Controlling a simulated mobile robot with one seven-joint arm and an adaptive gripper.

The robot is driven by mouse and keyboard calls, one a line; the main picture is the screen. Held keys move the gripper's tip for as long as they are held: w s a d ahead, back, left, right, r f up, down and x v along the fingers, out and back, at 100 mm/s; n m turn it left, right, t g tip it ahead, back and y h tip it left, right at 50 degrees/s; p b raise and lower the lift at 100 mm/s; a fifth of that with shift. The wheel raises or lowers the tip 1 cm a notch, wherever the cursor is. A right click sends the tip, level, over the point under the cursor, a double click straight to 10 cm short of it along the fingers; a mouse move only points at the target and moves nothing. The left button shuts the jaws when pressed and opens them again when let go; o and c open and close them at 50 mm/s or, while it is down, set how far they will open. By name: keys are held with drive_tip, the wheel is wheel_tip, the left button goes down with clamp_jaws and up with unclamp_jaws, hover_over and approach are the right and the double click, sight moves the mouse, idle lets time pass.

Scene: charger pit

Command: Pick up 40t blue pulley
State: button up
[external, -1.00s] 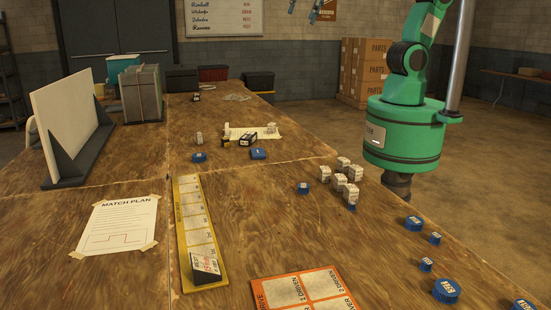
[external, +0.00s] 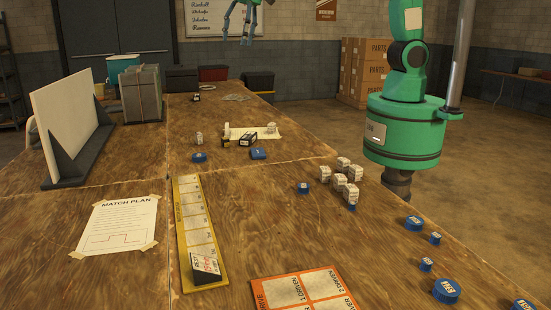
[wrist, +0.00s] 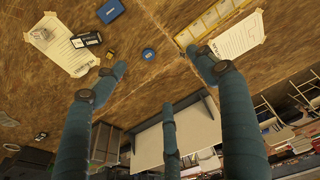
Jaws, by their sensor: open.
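Several round blue pulleys lie on the wooden table. A wide one (external: 446,290) is near the front right edge, with another (external: 523,304) at the corner and a third (external: 414,223) farther back. Smaller blue ones (external: 435,238) lie among them. Their labels are too small to read, so I cannot tell which is 40t. Another round blue piece (external: 199,157) lies mid-table; one shows in the wrist view (wrist: 149,54). My gripper (external: 240,40) hangs at the top of the external view, high above the far table. In the wrist view its fingers (wrist: 160,72) are spread and empty.
White blocks (external: 349,178) stand in a cluster near the right edge. A yellow strip (external: 187,222), an orange card (external: 306,288) and a match plan sheet (external: 119,222) lie in front. A white upright panel (external: 72,118) stands left. Bare wood lies between them.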

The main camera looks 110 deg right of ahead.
drive_tip(key=w+d+f+g, duration=0.1)
drive_tip(key=w+d+f, duration=0.3)
drive_tip(key=w+f, duration=0.25)
drive_tip(key=w+d+f, duration=0.3)
drive_tip(key=w+f, duration=0.2)
drive_tip(key=f, duration=0.3)
drive_tip(key=g+p, duration=0.2)
hover_over(198, 155)
wheel_tip(198, 155, down, 19)
drive_tip(key=shift+a+f, duration=0.1)
drive_tip(key=shift+f, duration=0.15)
drive_tip(key=shift+f+b, duration=0.45)
drive_tip(key=shift+f, duration=3.8)
drive_tip(key=shift+f, duration=0.1)
drive_tip(key=shift+f, duration=2.55)
drive_tip(key=c, duration=1.4)
